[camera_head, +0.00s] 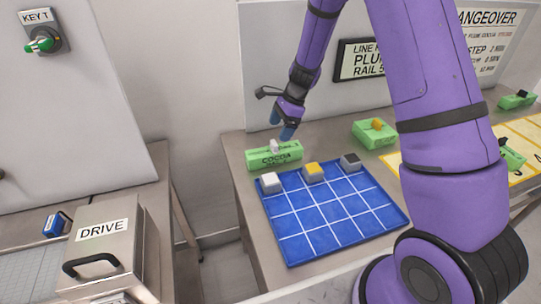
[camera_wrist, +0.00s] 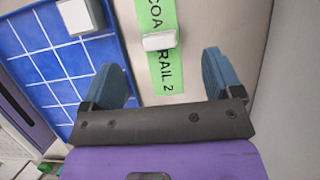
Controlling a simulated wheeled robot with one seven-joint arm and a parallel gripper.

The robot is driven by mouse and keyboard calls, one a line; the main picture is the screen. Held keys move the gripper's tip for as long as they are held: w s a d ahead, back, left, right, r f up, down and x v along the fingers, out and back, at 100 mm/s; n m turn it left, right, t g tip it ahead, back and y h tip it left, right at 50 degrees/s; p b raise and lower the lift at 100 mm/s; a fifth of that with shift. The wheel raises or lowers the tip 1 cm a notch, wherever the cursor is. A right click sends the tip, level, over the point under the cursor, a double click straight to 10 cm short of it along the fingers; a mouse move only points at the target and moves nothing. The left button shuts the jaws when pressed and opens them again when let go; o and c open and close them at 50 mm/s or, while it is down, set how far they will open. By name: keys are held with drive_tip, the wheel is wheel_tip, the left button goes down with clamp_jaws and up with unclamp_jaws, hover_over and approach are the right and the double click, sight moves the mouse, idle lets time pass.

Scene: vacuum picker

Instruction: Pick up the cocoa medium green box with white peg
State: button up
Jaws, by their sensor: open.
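The cocoa green box (camera_head: 270,159) lies on the table behind the blue gridded mat and is labelled COCOA. Its white peg (camera_head: 275,146) stands up from its top. My gripper (camera_head: 287,131) is open and empty just above and slightly right of the peg in the head view. In the wrist view the green box (camera_wrist: 163,75) runs away from between my fingers (camera_wrist: 173,80), with "RAIL 2" on its top. There the white peg (camera_wrist: 159,41) lies just beyond the fingertips, roughly centred between them.
The blue mat (camera_head: 335,222) holds white (camera_head: 270,183), yellow (camera_head: 313,172) and dark-topped (camera_head: 350,161) blocks along its back row. A green box with a yellow peg (camera_head: 374,133) stands to the right. A metal DRIVE case (camera_head: 104,240) sits at left.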

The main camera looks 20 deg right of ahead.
sight(274, 142)
drive_tip(key=x, duration=0.8)
drive_tip(key=shift+s+d+f, duration=0.1)
drive_tip(key=shift+d+f, duration=0.05)
drive_tip(key=c, duration=1.1)
